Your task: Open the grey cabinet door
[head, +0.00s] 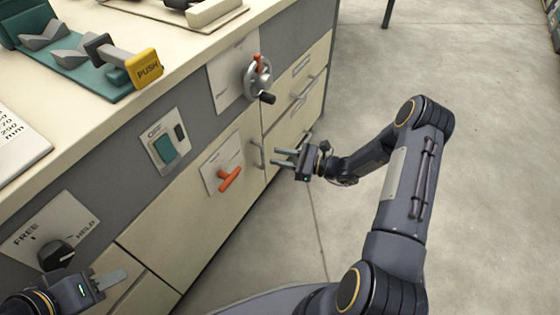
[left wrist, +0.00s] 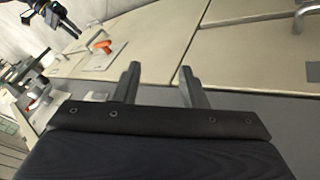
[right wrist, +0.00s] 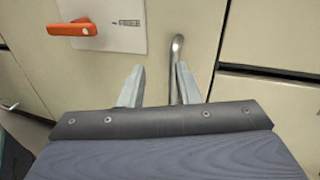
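The cabinet door (head: 225,205) looks cream under a grey panel band and is shut. It carries an orange turn handle (head: 229,179) on a pale plate; this also shows in the right wrist view (right wrist: 72,29). A slim metal bar handle (head: 256,155) stands upright near the door's right edge. My right gripper (head: 285,158) is open in front of this bar. In the right wrist view the bar (right wrist: 176,62) appears between the fingers, close to the right one; contact cannot be told. My left gripper (head: 118,278) is open and empty at lower left; its fingers (left wrist: 158,70) face other cream fronts.
Drawers with bar handles (head: 303,97) lie right of the door. A handwheel (head: 257,78), a green switch (head: 163,147) and a black FREE/HELD knob (head: 56,255) stick out from the front. A yellow PUSH block (head: 145,68) sits above. The floor (head: 480,170) at right is clear.

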